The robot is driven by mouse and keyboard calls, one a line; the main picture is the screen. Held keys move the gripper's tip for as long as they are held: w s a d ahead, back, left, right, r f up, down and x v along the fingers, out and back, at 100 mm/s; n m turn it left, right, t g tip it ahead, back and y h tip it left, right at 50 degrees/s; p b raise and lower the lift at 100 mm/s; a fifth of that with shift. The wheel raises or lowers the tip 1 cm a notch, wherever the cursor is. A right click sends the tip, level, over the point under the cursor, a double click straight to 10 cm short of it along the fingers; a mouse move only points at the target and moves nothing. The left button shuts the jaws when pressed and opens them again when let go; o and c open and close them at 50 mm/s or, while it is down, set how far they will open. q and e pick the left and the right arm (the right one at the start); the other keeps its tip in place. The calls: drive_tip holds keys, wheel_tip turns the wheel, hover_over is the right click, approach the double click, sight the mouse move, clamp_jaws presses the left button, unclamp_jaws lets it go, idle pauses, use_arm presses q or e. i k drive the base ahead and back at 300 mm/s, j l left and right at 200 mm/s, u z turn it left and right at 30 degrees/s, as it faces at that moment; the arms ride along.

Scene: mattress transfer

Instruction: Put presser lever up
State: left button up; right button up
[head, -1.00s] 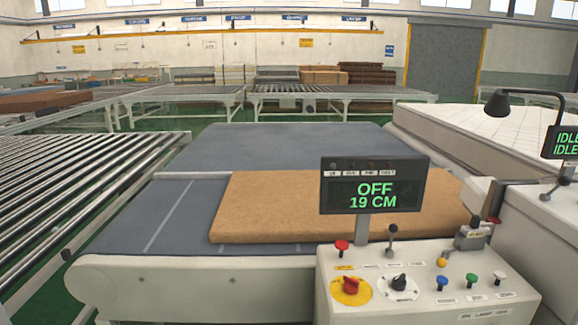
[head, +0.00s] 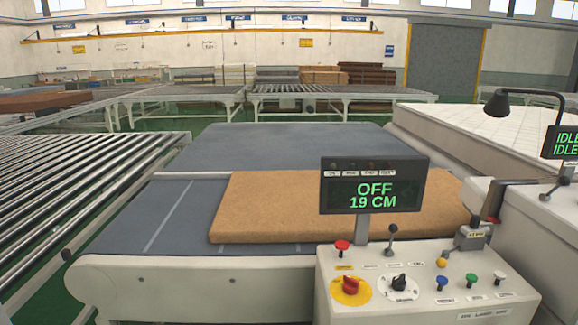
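A control panel (head: 335,290) stands at the front right. A second lever with a dark knob (head: 563,181) is on the white machine at the right edge, leaning to the right. Labels are too small to read, so I cannot tell which is the presser lever. The display (head: 373,190) above the panel reads OFF and 19 CM. Neither of my grippers is in view.
A brown mattress slab (head: 270,205) lies on the grey belt (head: 140,215) behind the panel. The panel also has a red button (head: 342,245), a red knob on yellow (head: 351,287), a black knob (head: 399,283) and a grey block (head: 471,239). Rollers (head: 80,200) run along the left.

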sight(562, 181)
drive_tip(key=l+z, duration=0.1)
drive_tip(key=z, duration=1.35)
